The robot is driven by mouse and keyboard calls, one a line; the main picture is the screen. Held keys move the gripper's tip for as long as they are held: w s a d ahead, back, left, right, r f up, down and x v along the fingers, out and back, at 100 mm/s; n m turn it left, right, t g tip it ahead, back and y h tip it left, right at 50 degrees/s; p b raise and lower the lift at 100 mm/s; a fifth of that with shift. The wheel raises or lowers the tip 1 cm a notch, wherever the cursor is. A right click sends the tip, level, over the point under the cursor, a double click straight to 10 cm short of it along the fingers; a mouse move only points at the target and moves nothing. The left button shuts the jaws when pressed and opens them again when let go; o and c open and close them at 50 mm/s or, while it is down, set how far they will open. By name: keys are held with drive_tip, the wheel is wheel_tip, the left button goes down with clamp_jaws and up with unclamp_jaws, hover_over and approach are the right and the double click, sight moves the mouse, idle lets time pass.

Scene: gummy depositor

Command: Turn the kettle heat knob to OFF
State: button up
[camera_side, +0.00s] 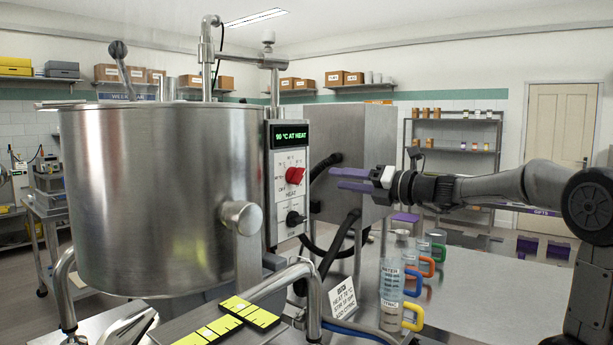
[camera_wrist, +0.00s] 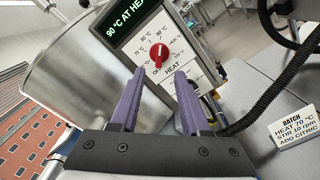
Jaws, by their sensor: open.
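The kettle heat knob (camera_side: 294,175) is red and sits on the white control panel (camera_side: 285,205) on the kettle's right side. In the wrist view the knob (camera_wrist: 158,55) lies just beyond my fingertips, inside a ring of temperature marks, with "HEAT" printed below it. Its exact pointer setting is too small to tell. The green display (camera_side: 290,136) reads 90 °C AT HEAT. The steel kettle (camera_side: 160,200) fills the left of the side view. My gripper (camera_side: 334,180) has purple fingers, open and empty, to the right of the knob and apart from it. The fingers (camera_wrist: 161,75) point at the panel.
A black knob (camera_side: 295,218) sits below the red one. Black hoses (camera_side: 340,245) hang near the panel. A batch sign (camera_side: 343,300) and bottles with coloured handles (camera_side: 391,285) stand on the steel table (camera_side: 490,290). The table's right part is mostly clear.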

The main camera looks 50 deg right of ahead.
sight(303, 174)
drive_tip(key=w, duration=1)
drive_tip(key=shift+w, duration=0.35)
drive_tip(key=shift+c, duration=0.2)
clamp_jaws()
